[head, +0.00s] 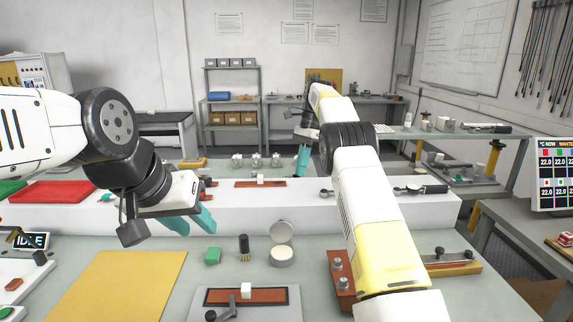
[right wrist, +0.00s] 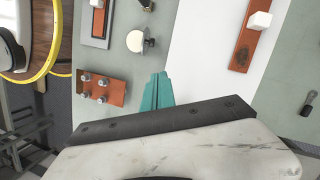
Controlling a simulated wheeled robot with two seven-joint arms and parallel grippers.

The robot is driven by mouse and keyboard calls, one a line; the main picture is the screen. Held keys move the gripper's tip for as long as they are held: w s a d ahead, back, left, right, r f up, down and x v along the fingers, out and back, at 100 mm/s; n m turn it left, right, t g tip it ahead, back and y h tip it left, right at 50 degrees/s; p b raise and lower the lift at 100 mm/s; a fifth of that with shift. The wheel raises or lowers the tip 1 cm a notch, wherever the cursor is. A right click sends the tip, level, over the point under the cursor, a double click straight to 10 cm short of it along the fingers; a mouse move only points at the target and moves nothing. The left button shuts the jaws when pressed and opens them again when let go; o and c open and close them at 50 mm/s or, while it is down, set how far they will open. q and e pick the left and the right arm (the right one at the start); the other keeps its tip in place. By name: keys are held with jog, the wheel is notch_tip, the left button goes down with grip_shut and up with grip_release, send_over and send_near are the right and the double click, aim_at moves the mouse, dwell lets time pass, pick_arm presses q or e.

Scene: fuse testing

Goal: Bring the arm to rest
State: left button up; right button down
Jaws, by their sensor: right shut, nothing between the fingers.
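My right arm reaches forward across the bench in the head view. Its gripper (head: 302,160) hangs over the far side of the white raised block (head: 330,205). In the right wrist view the teal fingers (right wrist: 158,90) are together with nothing between them. My left gripper (head: 190,223) is over the front left of the white block, its two teal fingers apart and nothing seen between them. My right forearm hides part of the block and bench.
A red tray (head: 52,191) is at left. A monitor (head: 553,175) stands at right.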

jog(key=s+d+r+n+t, duration=0.2)
jog(key=s+d+r+n, duration=0.1)
jog(key=s+r, duration=0.4)
jog(key=s+d+r+n+t, duration=0.2)
jog(key=s+d+r, duration=0.1)
jog(key=s+r, duration=0.45)
jog(key=s+f+n+t, duration=0.2)
jog(key=s+f+n, duration=0.2)
jog(key=s, duration=0.8)
jog(key=s+f+n+t, duration=0.2)
jog(key=s+f+n, duration=0.2)
jog(key=s, duration=0.9)
jog(key=shift+n+t, duration=0.4)
